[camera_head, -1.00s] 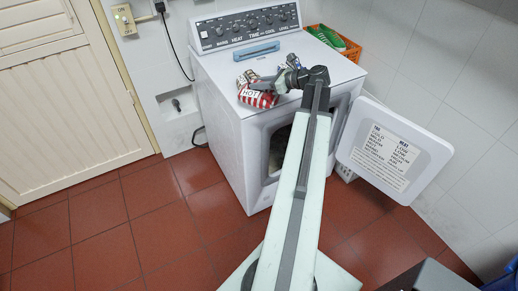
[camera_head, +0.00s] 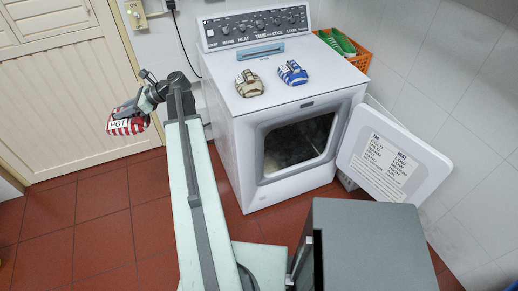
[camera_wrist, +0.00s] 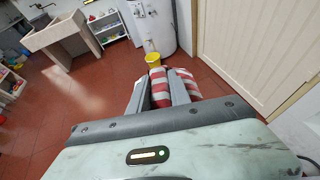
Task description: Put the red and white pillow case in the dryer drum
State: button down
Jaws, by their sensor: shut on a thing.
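In the wrist view the striped pillow case (camera_wrist: 172,85) sits at the fingers of my gripper (camera_wrist: 166,92). The white dryer (camera_head: 240,150) stands in the middle with its door (camera_head: 392,165) swung open to the right. The dryer drum (camera_head: 298,145) shows as a dark opening in the front; its inside is hard to make out.
A beige folded cloth (camera_head: 249,84), a blue folded cloth (camera_head: 292,73) and a blue bar (camera_head: 258,51) lie on the dryer top. An orange basket (camera_head: 357,58) is behind. The wrist view shows a yellow bucket (camera_wrist: 153,59) and a stone sink (camera_wrist: 62,33). Red floor is open at left.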

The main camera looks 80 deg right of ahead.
aim_at(281, 148)
jog(key=u, duration=0.1)
jog(key=k, duration=1.35)
jog(key=z, duration=1)
